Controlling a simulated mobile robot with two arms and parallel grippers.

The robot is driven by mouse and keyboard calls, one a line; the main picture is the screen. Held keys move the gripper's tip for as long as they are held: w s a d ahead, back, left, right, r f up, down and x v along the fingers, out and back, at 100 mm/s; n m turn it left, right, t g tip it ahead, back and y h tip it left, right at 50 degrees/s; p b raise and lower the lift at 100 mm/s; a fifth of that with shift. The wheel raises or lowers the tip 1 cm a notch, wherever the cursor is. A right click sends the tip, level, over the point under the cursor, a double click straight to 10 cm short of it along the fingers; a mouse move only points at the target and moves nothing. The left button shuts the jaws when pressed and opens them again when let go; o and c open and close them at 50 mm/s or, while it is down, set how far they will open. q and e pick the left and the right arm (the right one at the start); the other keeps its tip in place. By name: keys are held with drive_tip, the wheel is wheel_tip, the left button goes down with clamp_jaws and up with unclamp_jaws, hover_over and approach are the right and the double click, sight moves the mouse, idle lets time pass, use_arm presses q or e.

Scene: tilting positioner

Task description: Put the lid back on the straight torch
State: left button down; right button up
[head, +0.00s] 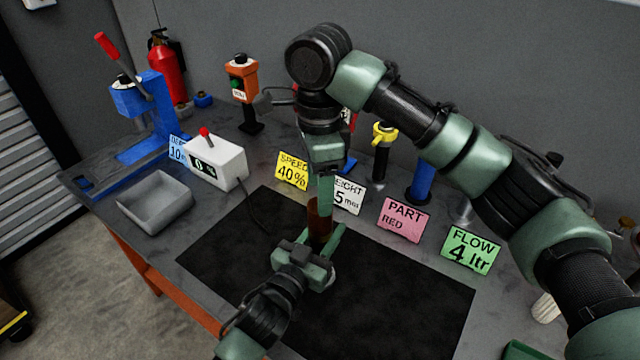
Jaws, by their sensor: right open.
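A brown upright cylinder (319,219) shows at the back of the black mat, between my two grippers; it may be the straight torch, but I cannot tell for sure. My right gripper (325,198) comes down from above, open, with its fingers right at the cylinder's top. My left gripper (326,236) reaches in from the front, low at the cylinder's near side. One of its fingers lies along the right of the cylinder; whether it touches or grips cannot be told. I cannot make out a separate lid; the grippers hide part of this spot.
The black mat (400,310) is mostly clear. Behind it stand sign cards, such as the pink card (404,219) and green card (471,250). A grey bin (155,203), a white control box (215,163) and a blue press (150,100) stand left.

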drive_tip(key=n, duration=1)
drive_tip(key=shift+r+n, duration=0.1)
drive_tip(key=shift+n, duration=0.3)
drive_tip(key=n, duration=0.8)
drive_tip(key=shift+n, duration=0.4)
drive_tip(key=n, duration=1)
drive_tip(key=shift+r, duration=0.1)
drive_tip(key=n, duration=0.4)
drive_tip(key=shift+n, duration=0.3)
drive_tip(key=n, duration=0.5)
drive_tip(key=shift+n, duration=0.4)
